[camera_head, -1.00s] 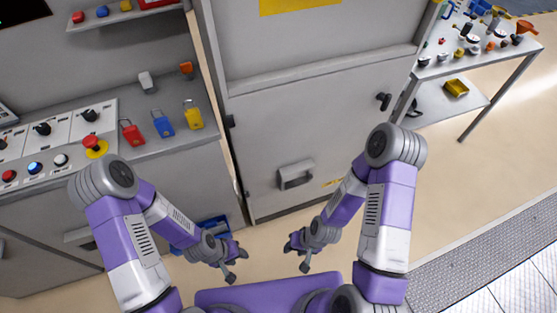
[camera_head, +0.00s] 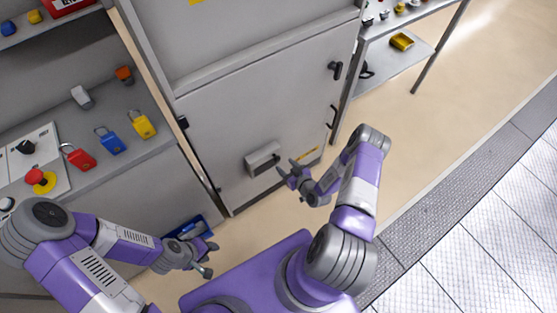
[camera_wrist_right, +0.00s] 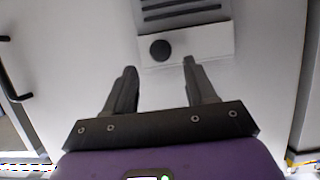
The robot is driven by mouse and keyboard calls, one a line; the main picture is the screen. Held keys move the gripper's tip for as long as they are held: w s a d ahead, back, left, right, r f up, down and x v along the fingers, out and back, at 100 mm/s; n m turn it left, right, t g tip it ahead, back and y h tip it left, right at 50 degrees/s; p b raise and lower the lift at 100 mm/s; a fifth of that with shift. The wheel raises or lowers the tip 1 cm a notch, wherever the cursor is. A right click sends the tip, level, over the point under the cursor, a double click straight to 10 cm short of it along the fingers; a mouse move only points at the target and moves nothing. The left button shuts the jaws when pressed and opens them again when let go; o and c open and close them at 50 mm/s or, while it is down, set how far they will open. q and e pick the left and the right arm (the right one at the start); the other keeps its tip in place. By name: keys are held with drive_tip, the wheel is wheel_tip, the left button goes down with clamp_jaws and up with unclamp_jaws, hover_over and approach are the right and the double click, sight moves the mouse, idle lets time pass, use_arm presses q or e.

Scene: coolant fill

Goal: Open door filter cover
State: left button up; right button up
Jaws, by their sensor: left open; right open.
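The filter cover (camera_head: 262,157) is a small grey box on the lower part of the grey cabinet door (camera_head: 250,110). In the right wrist view the cover (camera_wrist_right: 205,42) shows dark slots above and a round black knob (camera_wrist_right: 160,50) low on its front. It looks closed. My right gripper (camera_head: 287,169) is open and empty, just right of the cover in the head view. In the right wrist view its fingers (camera_wrist_right: 159,68) point at the cover's lower edge, with the knob between their lines; contact cannot be told. My left gripper (camera_head: 209,259) is open and empty, low near the floor.
A side counter (camera_head: 100,110) at left holds red, blue and yellow padlocks and a red stop button (camera_head: 36,176). A shelf table (camera_head: 385,65) stands at right. The floor at right is clear.

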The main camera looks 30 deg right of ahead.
sight(278, 160)
drive_tip(key=b+x, duration=0.1)
drive_tip(key=x, duration=0.5)
drive_tip(key=shift+w+a, duration=0.1)
drive_tip(key=shift+c, duration=0.3)
clamp_jaws()
